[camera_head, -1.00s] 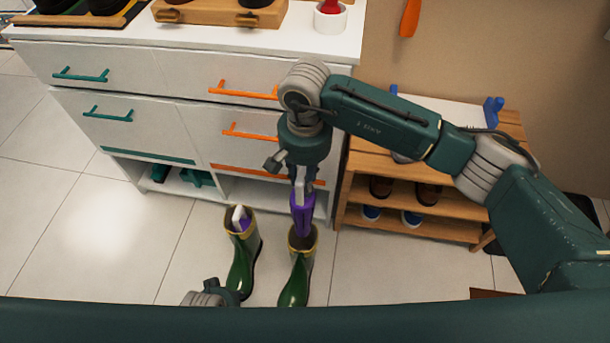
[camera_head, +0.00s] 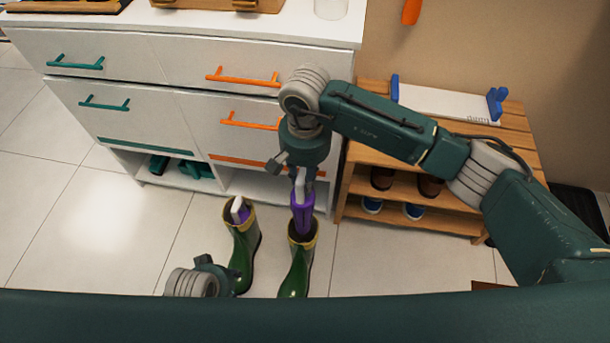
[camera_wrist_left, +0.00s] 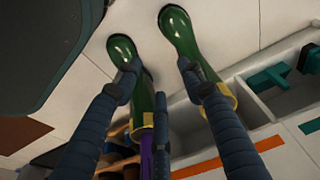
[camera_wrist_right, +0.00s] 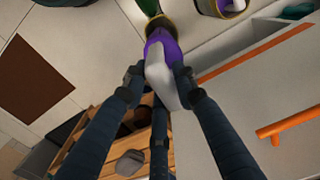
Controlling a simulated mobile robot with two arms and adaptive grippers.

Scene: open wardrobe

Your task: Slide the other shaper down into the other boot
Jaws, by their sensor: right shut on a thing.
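Two green boots with yellow rims stand upright on the floor. The left boot (camera_head: 243,262) has a white-and-purple shaper (camera_head: 240,212) in its shaft. Over the right boot (camera_head: 297,270), my right gripper (camera_head: 303,180) is shut on the other shaper (camera_head: 302,217), purple with a pale top. Its lower end is inside the boot's opening; how deep is hidden. The right wrist view shows this shaper (camera_wrist_right: 162,60) between the fingers. My left gripper (camera_wrist_left: 160,76) is open and empty, its fingers spread near the boots. The head view shows only its upper part at the bottom edge.
A white cabinet (camera_head: 160,120) with teal and orange handles stands behind the boots, its low open shelf holding teal items. A wooden shoe rack (camera_head: 400,235) with several shoes stands to the right. The tiled floor at left is clear.

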